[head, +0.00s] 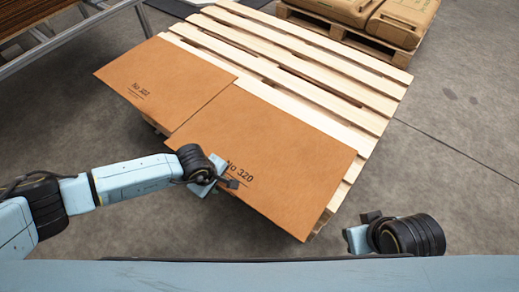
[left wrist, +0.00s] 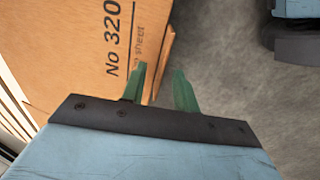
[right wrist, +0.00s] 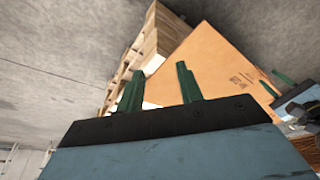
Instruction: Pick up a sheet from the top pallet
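Two brown sheets lie on a slatted wooden pallet (head: 300,72). The sheet marked No 320 (head: 275,150) covers the near right part and slightly overhangs the pallet's near edge; it also shows in the left wrist view (left wrist: 75,60). The other brown sheet (head: 165,80), with a smaller label, lies to its left. My left gripper (head: 230,183) is at the near edge of the No 320 sheet, beside its print. Its green fingers (left wrist: 160,80) are apart; I cannot tell whether the sheet's edge is between them. My right gripper (right wrist: 160,82) is open and empty, off the pallet's near right corner.
Another pallet (head: 345,34) with brown sacks (head: 400,20) stands at the back right. A grey metal frame (head: 75,38) is at the upper left. The concrete floor (head: 455,140) is clear to the right of the pallet.

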